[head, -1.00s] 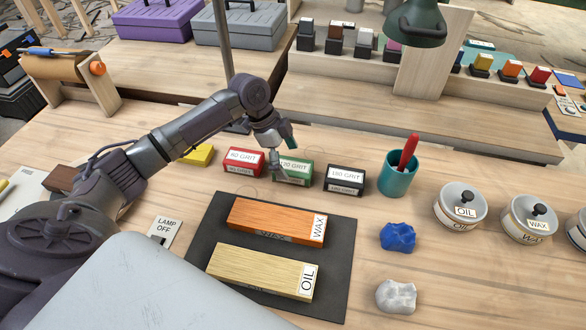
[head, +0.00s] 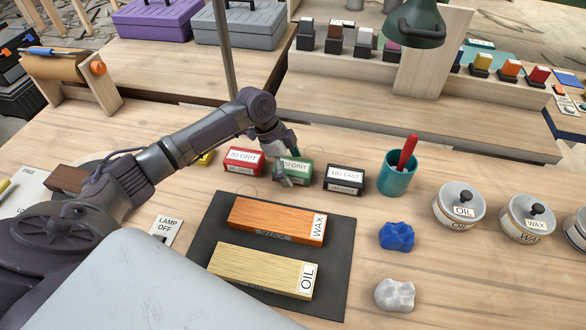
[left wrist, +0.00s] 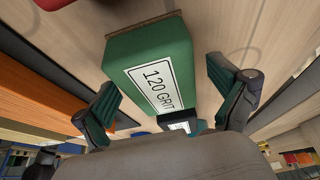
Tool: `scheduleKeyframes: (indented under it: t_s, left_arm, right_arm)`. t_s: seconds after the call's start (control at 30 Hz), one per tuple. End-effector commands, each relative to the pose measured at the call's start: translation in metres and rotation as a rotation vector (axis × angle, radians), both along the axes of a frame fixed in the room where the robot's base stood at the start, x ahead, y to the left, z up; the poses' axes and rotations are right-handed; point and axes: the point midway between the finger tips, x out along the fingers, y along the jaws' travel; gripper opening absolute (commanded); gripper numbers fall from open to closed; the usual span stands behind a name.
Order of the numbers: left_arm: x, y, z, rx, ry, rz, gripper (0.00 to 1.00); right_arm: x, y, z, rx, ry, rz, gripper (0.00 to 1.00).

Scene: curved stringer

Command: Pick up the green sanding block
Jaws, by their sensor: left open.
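The green sanding block (head: 297,168), labelled 120 GRIT, sits on the table between the red and black blocks. My left gripper (head: 282,162) is at the green block and covers part of its left side in the head view. In the left wrist view, the green block (left wrist: 150,60) lies ahead of the open gripper (left wrist: 175,95), with one finger to each side of it. I cannot tell whether either finger touches it. My right gripper is not in view.
The red 80 GRIT block (head: 244,161) stands close on the left and the black block (head: 344,179) on the right. A dark mat (head: 335,270) with two wooden boards lies in front. A teal cup (head: 396,175) with a red-handled tool stands further right.

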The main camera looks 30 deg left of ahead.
Motion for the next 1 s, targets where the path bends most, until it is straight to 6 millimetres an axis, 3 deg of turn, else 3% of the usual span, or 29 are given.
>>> scheduleKeyframes:
  t_s: [0.27,0.67,1.0]
  left_arm:
    - [-0.0002,-0.0002,-0.0006,0.0,0.001,0.0,0.94]
    - [-0.0003,-0.0002,-0.0005,0.0,0.001,0.0,0.27]
    - [0.0001,0.0,0.0024,-0.001,0.0,0.0,0.27]
  right_arm:
    - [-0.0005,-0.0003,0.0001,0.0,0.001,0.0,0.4]
    - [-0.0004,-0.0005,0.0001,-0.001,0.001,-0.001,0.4]
    - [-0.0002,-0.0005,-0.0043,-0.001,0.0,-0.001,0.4]
